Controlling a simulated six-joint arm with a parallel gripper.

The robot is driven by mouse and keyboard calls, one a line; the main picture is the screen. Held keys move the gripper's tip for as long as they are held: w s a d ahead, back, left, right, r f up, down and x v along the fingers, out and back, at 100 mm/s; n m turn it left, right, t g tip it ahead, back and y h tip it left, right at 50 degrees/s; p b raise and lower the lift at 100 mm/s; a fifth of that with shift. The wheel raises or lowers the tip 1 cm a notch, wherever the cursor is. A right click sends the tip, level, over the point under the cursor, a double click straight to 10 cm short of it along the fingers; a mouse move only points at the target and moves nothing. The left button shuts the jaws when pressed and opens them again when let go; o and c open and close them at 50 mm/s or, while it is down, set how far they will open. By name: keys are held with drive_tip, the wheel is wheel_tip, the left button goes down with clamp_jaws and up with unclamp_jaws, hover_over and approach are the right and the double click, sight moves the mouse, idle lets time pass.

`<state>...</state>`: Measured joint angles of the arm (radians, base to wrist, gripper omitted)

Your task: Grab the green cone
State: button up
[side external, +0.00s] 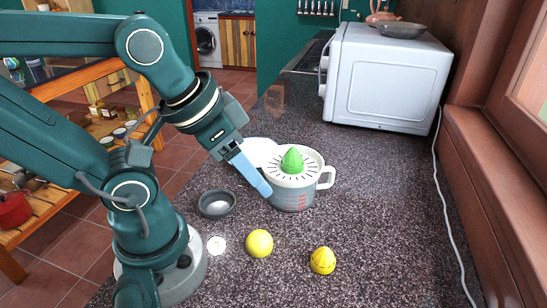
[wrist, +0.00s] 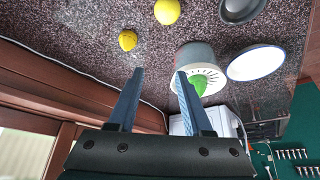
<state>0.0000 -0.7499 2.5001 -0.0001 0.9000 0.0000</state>
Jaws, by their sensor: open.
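The green cone (side external: 291,160) stands point up on the white slotted top of a juicer jug (side external: 293,192) with a handle on its right. In the wrist view the green cone (wrist: 198,86) shows just right of the right finger, which covers part of the jug (wrist: 190,55). My gripper (side external: 262,185) is in front of the jug's left side in the side view, its blue fingers angled down to the right. In the wrist view my gripper (wrist: 160,72) is open, with only bare counter between its fingers. It does not hold the cone.
A yellow lemon (side external: 259,243) and a second patterned yellow lemon (side external: 322,260) lie on the speckled counter in front. A grey bowl (side external: 216,204) and a white plate (side external: 258,148) are near the jug. A white microwave (side external: 385,80) stands behind. The counter right of the jug is clear.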

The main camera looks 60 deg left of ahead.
drive_tip(key=o, duration=0.4)
drive_tip(key=shift+o, duration=0.2)
